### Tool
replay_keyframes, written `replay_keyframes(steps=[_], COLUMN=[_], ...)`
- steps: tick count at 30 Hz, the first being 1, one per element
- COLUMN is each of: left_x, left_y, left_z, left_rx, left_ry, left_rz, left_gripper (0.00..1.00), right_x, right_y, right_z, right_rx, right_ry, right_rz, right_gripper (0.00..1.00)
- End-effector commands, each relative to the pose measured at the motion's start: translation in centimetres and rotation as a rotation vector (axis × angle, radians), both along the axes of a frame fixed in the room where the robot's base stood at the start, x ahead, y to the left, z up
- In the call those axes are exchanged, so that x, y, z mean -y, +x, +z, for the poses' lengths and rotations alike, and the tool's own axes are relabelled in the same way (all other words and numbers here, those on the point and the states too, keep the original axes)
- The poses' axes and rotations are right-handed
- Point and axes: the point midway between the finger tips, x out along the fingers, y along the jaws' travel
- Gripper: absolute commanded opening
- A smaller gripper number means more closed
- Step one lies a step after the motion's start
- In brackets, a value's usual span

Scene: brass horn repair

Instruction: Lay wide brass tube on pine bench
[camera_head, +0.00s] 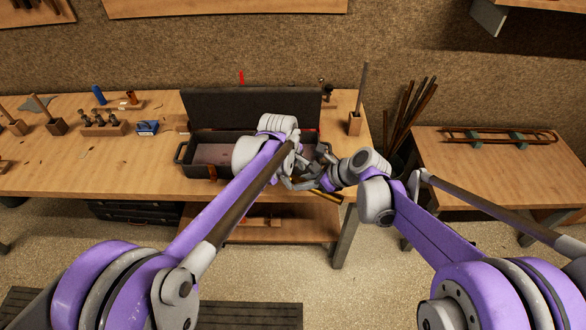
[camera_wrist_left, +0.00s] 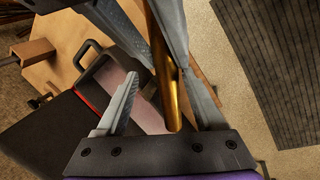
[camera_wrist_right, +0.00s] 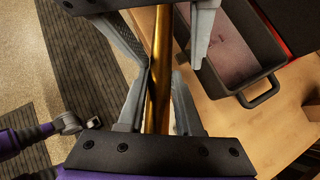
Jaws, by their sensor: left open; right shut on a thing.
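The wide brass tube (camera_head: 328,196) is in the air by the front edge of the large wooden bench (camera_head: 60,178); my arms hide part of it in the head view. My right gripper (camera_wrist_right: 162,100) is shut on the tube, which also shows as a golden length in the right wrist view (camera_wrist_right: 161,55). My left gripper (camera_wrist_left: 160,105) is open, with the tube's end (camera_wrist_left: 174,112) between its spread fingers. The two grippers face each other closely along the tube. A second wooden bench (camera_head: 460,170) stands at the right; I cannot tell which bench is pine.
An open black case (camera_head: 196,176) with pinkish lining lies behind my left arm, its lid (camera_head: 225,105) raised. A wooden block with a rod (camera_head: 355,122) stands at the bench's right end. The right bench holds a long brass piece (camera_head: 500,134) on supports; its front is clear.

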Motion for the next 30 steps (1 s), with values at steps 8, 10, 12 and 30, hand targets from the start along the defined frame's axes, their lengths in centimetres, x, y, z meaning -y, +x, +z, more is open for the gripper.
replay_keyframes(steps=[8,10,12,30], left_x=[0.03,0.03,0.02,0.08], left_y=[0.03,0.02,0.03,0.08], left_z=[-0.11,-0.11,-0.11,-0.05], left_rx=[0.000,0.000,0.000,0.003], left_ry=[0.000,0.000,0.000,-0.001], left_rz=[0.000,0.000,0.000,-0.001], left_gripper=[0.70,0.57,0.45,0.70], right_x=[-0.01,-0.01,-0.01,-0.08], right_y=[0.00,0.00,0.01,-0.10], right_z=[0.02,0.02,0.01,-0.03], right_rx=[0.000,0.000,0.000,-0.002], right_ry=[0.000,0.000,0.000,0.000], right_rz=[0.000,0.000,0.000,0.003], right_gripper=[0.00,0.00,0.00,0.00])
